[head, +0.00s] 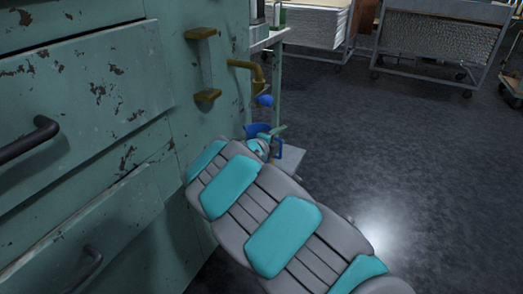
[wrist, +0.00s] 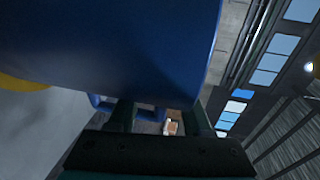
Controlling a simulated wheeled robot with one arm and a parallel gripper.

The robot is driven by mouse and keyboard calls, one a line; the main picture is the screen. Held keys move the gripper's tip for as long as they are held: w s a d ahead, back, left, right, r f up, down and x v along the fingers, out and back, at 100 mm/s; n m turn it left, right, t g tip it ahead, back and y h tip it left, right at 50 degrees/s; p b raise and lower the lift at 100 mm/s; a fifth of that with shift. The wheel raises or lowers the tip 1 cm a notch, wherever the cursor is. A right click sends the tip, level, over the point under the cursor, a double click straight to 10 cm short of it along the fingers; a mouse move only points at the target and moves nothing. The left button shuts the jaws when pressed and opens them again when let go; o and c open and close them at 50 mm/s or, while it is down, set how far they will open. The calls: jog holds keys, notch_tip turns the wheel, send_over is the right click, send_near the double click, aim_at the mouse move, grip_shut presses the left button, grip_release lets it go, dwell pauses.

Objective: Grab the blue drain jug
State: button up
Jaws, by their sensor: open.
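The blue drain jug (head: 256,129) is beyond the end of my arm in the head view, partly hidden by my wrist. Its blue handle (head: 279,148) shows on its right side. In the wrist view the jug's smooth blue wall (wrist: 120,45) fills the upper left, very close. My gripper (wrist: 160,112) is open, with its two dark fingers pointing at the jug. A part of the blue handle (wrist: 100,103) shows by the left finger and in the gap between the fingers. I cannot tell whether either finger touches it.
A pale flat surface (head: 290,161) lies beside the jug. Grey carts (head: 440,40) stand behind; the floor at right is clear.

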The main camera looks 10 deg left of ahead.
jog(key=shift+c, duration=0.2)
grip_shut()
dwell(1.1)
